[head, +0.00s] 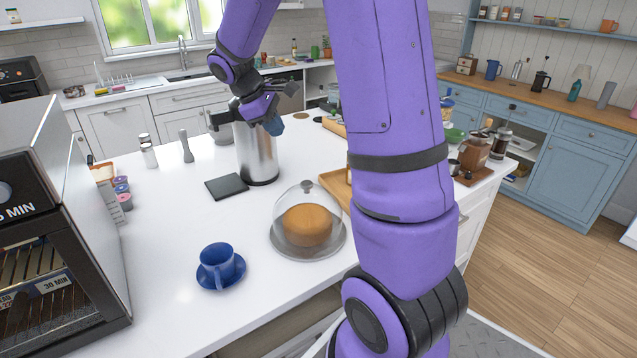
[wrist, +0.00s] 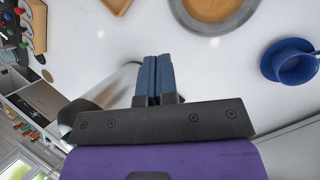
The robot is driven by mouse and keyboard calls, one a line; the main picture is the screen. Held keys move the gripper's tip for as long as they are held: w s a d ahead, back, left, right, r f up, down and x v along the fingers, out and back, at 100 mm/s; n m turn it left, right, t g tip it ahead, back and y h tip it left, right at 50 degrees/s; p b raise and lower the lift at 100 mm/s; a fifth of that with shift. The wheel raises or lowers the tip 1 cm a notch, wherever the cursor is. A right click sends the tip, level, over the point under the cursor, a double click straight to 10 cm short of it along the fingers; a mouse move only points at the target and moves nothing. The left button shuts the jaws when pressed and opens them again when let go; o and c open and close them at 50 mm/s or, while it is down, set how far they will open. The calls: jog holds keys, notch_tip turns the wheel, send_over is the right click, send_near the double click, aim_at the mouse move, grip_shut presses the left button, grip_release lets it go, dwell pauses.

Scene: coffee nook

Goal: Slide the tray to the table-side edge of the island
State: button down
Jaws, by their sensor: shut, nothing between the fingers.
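A light wooden tray (head: 334,187) lies on the white island and is largely hidden behind my arm in the head view. One corner of a wooden tray (wrist: 117,4) shows at the top edge of the wrist view. My gripper (head: 274,126) is by the upper part of a steel canister (head: 257,160), away from the tray. Its blue fingers (wrist: 152,75) are together with nothing between them, over bare white counter in the wrist view. I cannot tell whether it touches the canister.
A glass-domed cake (head: 307,226) stands just left of the tray. A blue cup (head: 218,262) on a saucer and a black mat (head: 227,187) are further left. A brown board (head: 473,176) with a coffee jar and press is at the island's right edge. Bare counter lies around the cup.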

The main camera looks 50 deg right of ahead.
jog(key=w+d+f+n+g+h, duration=0.1)
jog(key=w+d+f+n+g, duration=0.1)
jog(key=w+d+f, duration=0.35)
jog(key=n+g+h, duration=0.1)
jog(key=n+g, duration=0.1)
send_near(337, 189)
jog(key=f, duration=0.3)
jog(key=shift+s+d+f, duration=0.2)
jog(key=shift+s+f, duration=0.05)
jog(key=shift+s, duration=0.1)
jog(key=shift+s+d, duration=1)
jog(key=shift+d, duration=0.15)
jog(key=shift+w+r, duration=0.1)
